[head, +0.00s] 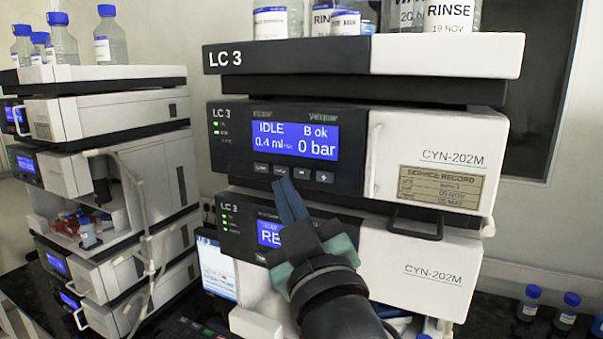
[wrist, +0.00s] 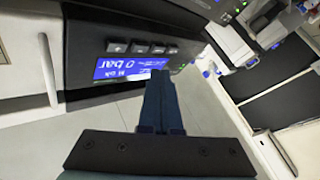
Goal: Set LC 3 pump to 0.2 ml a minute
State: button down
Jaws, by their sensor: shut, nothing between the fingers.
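The LC 3 pump (head: 290,150) is the dark-fronted module in the upper middle of the near stack. Its blue display (head: 296,139) reads IDLE, B ok, 0.4 ml and 0 bar; the small unit text is blurred. A row of several small buttons (head: 302,174) lies under the display. My gripper (head: 285,186) is shut and empty, its tips just below the second button from the left; whether they touch it I cannot tell. In the wrist view, the display (wrist: 122,68) is upside down, and my gripper (wrist: 160,74) covers part of it.
A lower module with its own display (head: 270,234) sits behind my gripper. A black handle (head: 415,222) juts out at right. Bottles (head: 270,20) stand on top. A second stack (head: 105,150) with tubing stands left. Small blue-capped vials (head: 565,312) stand at lower right.

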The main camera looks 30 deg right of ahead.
jog(key=shift+s+a, duration=1)
jog(key=shift+a, duration=0.2)
dwell(1.7)
